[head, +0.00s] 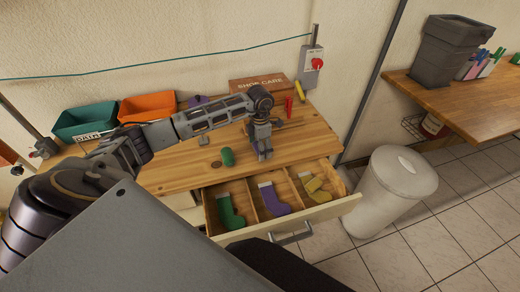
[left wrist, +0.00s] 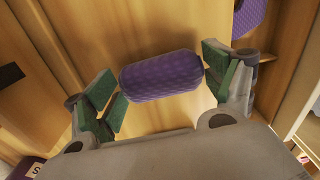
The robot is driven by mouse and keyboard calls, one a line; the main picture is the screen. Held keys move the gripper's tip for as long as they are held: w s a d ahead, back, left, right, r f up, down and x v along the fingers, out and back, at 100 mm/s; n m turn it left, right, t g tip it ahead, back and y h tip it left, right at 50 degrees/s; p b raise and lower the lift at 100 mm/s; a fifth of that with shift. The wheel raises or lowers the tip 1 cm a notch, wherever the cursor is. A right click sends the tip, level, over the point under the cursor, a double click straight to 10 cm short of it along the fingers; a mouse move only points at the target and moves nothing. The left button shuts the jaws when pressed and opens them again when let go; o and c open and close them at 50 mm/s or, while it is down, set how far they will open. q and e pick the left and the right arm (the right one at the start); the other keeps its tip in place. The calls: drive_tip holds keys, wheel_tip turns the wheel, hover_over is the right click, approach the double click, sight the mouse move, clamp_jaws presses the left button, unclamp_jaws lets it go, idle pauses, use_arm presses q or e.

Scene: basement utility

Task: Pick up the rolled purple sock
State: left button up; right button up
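A rolled purple sock (left wrist: 160,77) lies between the two fingers of my left gripper (left wrist: 162,85) in the left wrist view, its ends close to the green fingertip pads. I cannot tell whether the pads touch it. The fingers are spread wide. In the head view my left gripper (head: 263,152) points down just over the wooden tabletop, near its front edge above the drawer, and hides the roll. A flat purple sock (head: 273,199) lies in the drawer's middle compartment; part of it shows in the left wrist view (left wrist: 248,18). My right gripper is not in view.
A green roll (head: 228,157) lies left of the gripper. The open drawer (head: 335,208) also holds a green sock (head: 229,212) and a yellow sock (head: 316,190). Bins, a purple item (head: 198,101), red items (head: 289,106) and a "SHOP CARE" box (head: 262,84) stand behind.

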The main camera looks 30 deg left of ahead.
use_arm(q)
drive_tip(key=c, duration=0.4)
drive_tip(key=shift+r, duration=0.2)
drive_tip(key=shift+c, duration=0.2)
wheel_tip(320, 180, up, 8)
drive_tip(key=shift+b, duration=0.7)
drive_tip(key=shift+r, duration=0.85)
